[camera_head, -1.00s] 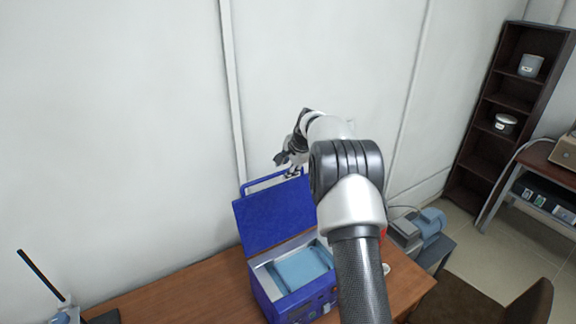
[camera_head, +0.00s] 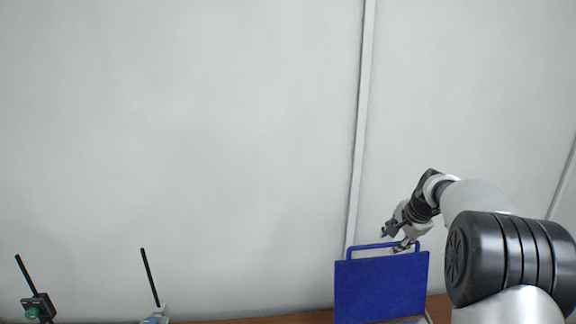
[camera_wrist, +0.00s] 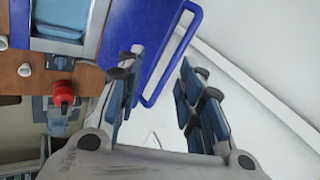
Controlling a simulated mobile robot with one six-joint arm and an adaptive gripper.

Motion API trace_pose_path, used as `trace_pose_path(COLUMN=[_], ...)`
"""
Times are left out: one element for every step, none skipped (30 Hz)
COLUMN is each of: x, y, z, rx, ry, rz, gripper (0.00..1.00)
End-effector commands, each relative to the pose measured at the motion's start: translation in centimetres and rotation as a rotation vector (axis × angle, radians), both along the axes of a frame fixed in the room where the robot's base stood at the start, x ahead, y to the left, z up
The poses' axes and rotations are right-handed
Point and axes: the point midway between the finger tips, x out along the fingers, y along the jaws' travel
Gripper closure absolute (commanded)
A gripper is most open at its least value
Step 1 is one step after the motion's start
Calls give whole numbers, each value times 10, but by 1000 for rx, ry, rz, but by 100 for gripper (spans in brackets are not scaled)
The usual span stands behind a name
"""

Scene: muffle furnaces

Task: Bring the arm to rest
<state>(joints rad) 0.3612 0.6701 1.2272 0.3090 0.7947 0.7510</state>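My gripper (camera_head: 398,238) is beside the top handle of a raised blue lid (camera_head: 381,288). In the wrist view my gripper (camera_wrist: 162,60) is open, with its blue-padded fingers spread and no object gripped. The blue lid (camera_wrist: 158,22) and its handle bar lie close to the fingertips; I cannot tell whether the left finger touches the bar. My arm reaches in from the lower right of the head view. The furnace body is mostly below the head view, but its open inside with a light-blue block (camera_wrist: 62,18) shows at the wrist view's upper left.
A white wall fills most of the head view, close behind the lid. Two stands with dark rods, one green-based (camera_head: 36,308) and one pale-based (camera_head: 157,318), stand at lower left. A red object (camera_wrist: 63,93) shows left of the fingers in the wrist view.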

Motion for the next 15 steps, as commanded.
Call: trace_pose_path(x=[-19, -30, -46, -59, -72, -91, -105, -120, -140, -155, -171, -193, -209, -225, -247], y=[21, 32, 45, 56, 65, 78, 87, 95, 107, 115, 123, 132, 139, 145, 153], z=[-4, -3, -1, -1, -1, -2, -4, -6, -10, -15, -20, -27, -34, -41, -52], rx=[-33, -55, -82, -102, -124, -151, -170, -193, -218, -239, -259, -285, -306, -327, -354], ry=[-1, 2, 6, 8, 12, 15, 18, 20, 22, 25, 28, 30, 32, 34, 35], rz=[64, 104, 154, 193, 232, 282, 321, 358, 409, 446, 484, 535, 573, 611, 660], gripper=[66, 66, 66, 66, 66, 66, 66, 66, 66, 66, 66, 66, 66, 66, 66])
